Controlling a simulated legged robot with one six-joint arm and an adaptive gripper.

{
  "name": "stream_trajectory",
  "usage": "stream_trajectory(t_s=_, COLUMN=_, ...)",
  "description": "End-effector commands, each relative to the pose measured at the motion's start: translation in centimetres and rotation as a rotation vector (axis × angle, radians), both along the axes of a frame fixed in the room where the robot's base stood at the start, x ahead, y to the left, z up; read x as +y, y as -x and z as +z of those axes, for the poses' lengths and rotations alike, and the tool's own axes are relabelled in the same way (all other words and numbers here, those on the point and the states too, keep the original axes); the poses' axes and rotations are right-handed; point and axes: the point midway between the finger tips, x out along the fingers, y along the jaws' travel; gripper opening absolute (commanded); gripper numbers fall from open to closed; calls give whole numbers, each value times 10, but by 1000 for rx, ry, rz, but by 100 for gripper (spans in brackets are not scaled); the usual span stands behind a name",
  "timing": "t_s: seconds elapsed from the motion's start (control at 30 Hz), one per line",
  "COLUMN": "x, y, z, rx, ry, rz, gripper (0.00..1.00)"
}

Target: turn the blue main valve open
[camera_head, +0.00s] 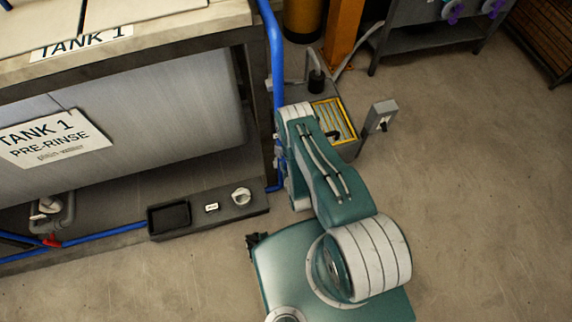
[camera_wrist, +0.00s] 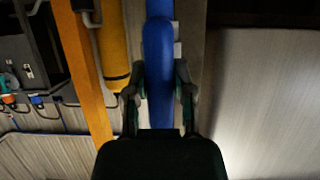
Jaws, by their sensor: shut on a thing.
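The blue main valve's handle (camera_wrist: 157,80) is a long blue bar, upright in the wrist view, in front of the blue pipe (camera_wrist: 160,8). My gripper (camera_wrist: 159,92) has one finger on each side of the bar and is shut on it. The lower end of the bar is hidden behind the gripper's dark body. In the head view the blue pipe (camera_head: 276,50) runs down the right corner of tank 1. My arm hides the valve handle and gripper there.
Tank 1 (camera_head: 200,110) stands left of my arm, with a low ledge (camera_head: 225,208) carrying small items. A yellow-grated box (camera_head: 333,120) and a small grey post (camera_head: 381,113) stand close to the right. An orange column (camera_head: 343,30) is behind. Floor at right is clear.

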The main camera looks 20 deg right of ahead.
Motion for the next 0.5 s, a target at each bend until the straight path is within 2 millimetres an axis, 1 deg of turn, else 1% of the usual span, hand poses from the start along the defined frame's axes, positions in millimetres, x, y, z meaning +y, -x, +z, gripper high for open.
stream_trajectory(t_s=0.03, x=0, y=4, z=-3, rx=12, ry=1, rz=1, gripper=0)
stream_trajectory(t_s=0.23, x=0, y=4, z=-3, rx=11, ry=0, rz=2, gripper=0)
stream_trajectory(t_s=0.27, x=0, y=4, z=-3, rx=12, ry=0, rz=2, gripper=44)
stream_trajectory(t_s=0.3, x=0, y=4, z=-3, rx=11, ry=0, rz=2, gripper=62)
stream_trajectory(t_s=0.33, x=0, y=3, z=-2, rx=10, ry=-1, rz=2, gripper=66)
stream_trajectory(t_s=0.5, x=0, y=2, z=-1, rx=5, ry=0, rz=1, gripper=66)
